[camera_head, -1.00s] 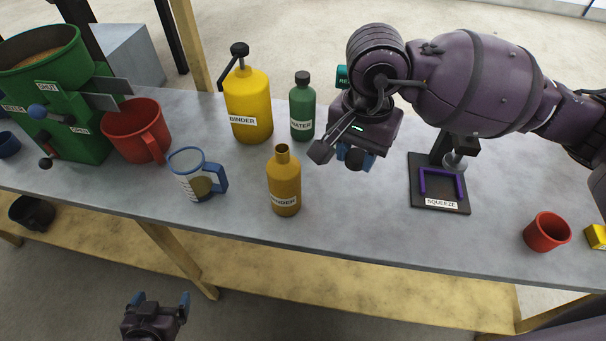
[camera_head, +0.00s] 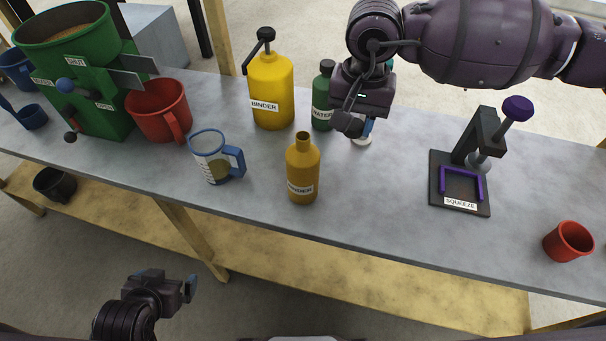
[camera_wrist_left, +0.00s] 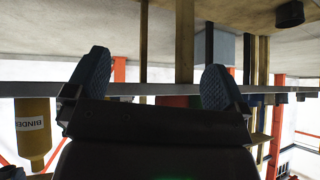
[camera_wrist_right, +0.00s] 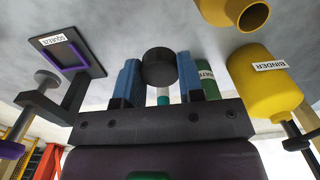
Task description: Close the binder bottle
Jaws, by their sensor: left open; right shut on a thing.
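The open mustard binder bottle (camera_head: 302,172) stands upright and uncapped near the table's front edge in the head view. Part of it, with its open mouth, shows at the top right of the right wrist view (camera_wrist_right: 235,12). My right gripper (camera_head: 362,132) is right of the bottle's neck, apart from it. In the right wrist view it is shut on a round black cap (camera_wrist_right: 159,67) between its blue fingers. My left gripper (camera_head: 174,282) is open and empty in front of the table; its fingers stand apart in the left wrist view (camera_wrist_left: 155,75).
A larger yellow binder bottle (camera_head: 272,92) with a pump and a green water bottle (camera_head: 322,97) stand behind. A measuring cup (camera_head: 212,158) and red mug (camera_head: 160,112) are left. The squeeze press (camera_head: 460,180) and red cup (camera_head: 568,242) are right. Table between bottle and press is clear.

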